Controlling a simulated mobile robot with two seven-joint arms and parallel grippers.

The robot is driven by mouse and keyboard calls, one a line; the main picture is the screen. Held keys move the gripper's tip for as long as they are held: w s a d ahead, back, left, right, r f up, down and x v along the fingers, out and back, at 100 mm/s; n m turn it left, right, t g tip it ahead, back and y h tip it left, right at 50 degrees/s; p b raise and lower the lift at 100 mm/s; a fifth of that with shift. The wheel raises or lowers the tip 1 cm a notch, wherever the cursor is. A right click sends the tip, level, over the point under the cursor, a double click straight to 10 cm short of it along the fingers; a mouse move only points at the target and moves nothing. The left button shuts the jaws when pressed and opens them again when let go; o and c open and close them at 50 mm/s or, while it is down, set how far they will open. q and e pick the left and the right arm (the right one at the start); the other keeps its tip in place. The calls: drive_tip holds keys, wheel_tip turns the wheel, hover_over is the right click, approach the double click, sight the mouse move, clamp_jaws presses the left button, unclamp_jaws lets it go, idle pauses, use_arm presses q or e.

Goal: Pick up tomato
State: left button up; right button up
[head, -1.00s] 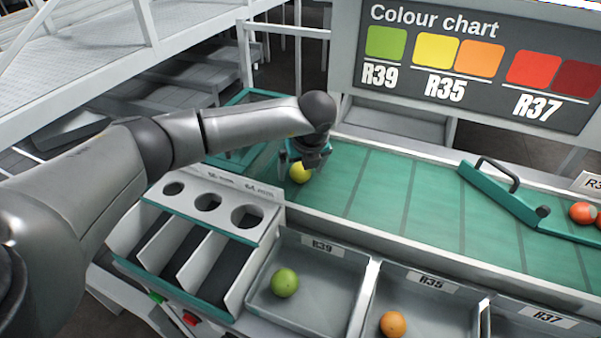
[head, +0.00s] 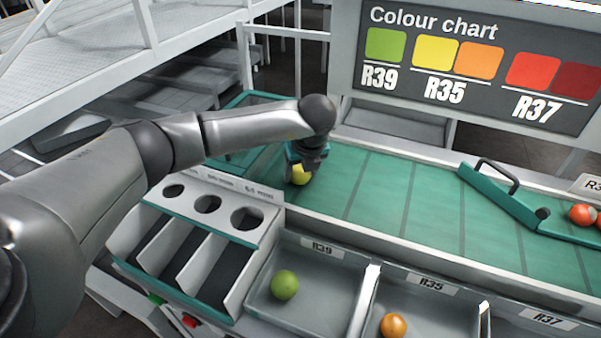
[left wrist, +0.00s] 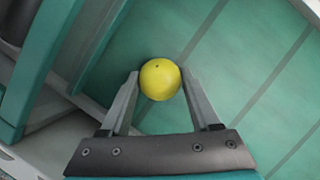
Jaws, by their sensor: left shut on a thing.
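A yellow tomato (head: 299,175) is at the left end of the green belt (head: 400,205). My left gripper (head: 300,168) is over it from above, and its body hides part of the tomato in the head view. In the left wrist view the tomato (left wrist: 160,79) sits between the two fingertips of my left gripper (left wrist: 160,88), which are shut on it from both sides. The belt shows right behind the tomato; whether it is clear of the belt I cannot tell. My right gripper is in neither view.
A sizing rack (head: 212,207) with round holes stands in front of the belt. Bin R39 (head: 330,290) holds a green tomato (head: 285,285); bin R35 (head: 445,305) holds an orange one (head: 393,325). A teal gate (head: 505,197) crosses the belt, with red tomatoes (head: 583,215) beyond.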

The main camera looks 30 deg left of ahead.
use_arm(q)
drive_tip(key=shift+r, duration=0.1)
wheel_tip(320, 180, up, 20)
drive_tip(key=p, duration=0.1)
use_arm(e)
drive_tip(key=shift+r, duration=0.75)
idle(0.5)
